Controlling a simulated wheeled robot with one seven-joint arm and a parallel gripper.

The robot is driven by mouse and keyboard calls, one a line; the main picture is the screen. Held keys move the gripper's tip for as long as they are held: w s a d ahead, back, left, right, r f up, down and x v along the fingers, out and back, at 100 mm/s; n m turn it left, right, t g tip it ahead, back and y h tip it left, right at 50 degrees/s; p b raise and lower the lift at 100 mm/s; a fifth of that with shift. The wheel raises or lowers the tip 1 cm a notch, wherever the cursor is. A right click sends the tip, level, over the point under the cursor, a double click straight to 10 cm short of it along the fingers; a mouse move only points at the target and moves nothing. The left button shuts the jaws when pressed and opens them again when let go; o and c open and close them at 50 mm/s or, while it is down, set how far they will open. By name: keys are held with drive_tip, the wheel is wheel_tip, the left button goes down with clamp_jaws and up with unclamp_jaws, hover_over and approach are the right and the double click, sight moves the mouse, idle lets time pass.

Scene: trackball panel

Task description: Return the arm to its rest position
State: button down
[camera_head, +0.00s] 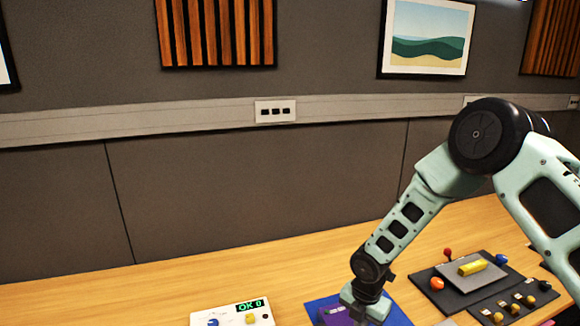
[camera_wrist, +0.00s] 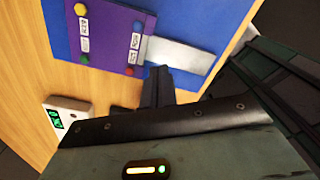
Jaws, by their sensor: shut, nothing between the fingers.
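My arm reaches in from the right of the head view, bent at the elbow and pointing down at the table. My gripper (camera_head: 366,302) is at the lower edge of that view, over a purple panel (camera_head: 333,317) on a blue mat (camera_head: 398,316); its fingertips are hidden there. In the wrist view the dark fingers (camera_wrist: 159,76) are together and empty. Their tips appear beside the purple panel (camera_wrist: 106,22), near a pale grey strip (camera_wrist: 180,55) on the blue mat (camera_wrist: 56,28). I cannot tell whether they touch anything.
A white box (camera_head: 233,314) with a green "OK 0" display stands left of my gripper. To the right are a dark panel (camera_head: 438,298) with a yellow bar and coloured knobs, and a dark strip (camera_head: 506,304) with several small knobs. Bare wooden table (camera_head: 150,285) lies at left.

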drive_tip(key=shift+r, duration=0.3)
drive_tip(key=s+a+r+m+b, duration=0.1)
drive_tip(key=s+a+r+m, duration=0.1)
drive_tip(key=s+r+m, duration=0.35)
drive_tip(key=s+a+r+m+b, duration=0.1)
drive_tip(key=s+a+r+m, duration=0.2)
drive_tip(key=s+r, duration=0.45)
drive_tip(key=s+d+r+m+b, duration=0.1)
drive_tip(key=s+r+m, duration=0.3)
drive_tip(key=s, duration=0.4)
drive_tip(key=s+r+m+b, duration=0.1)
drive_tip(key=s+r+m, duration=0.4)
drive_tip(key=s+m, duration=0.2)
drive_tip(key=shift+s+d+r+y, duration=0.2)
drive_tip(key=shift+s+d+y, duration=0.15)
drive_tip(key=shift+s, duration=0.45)
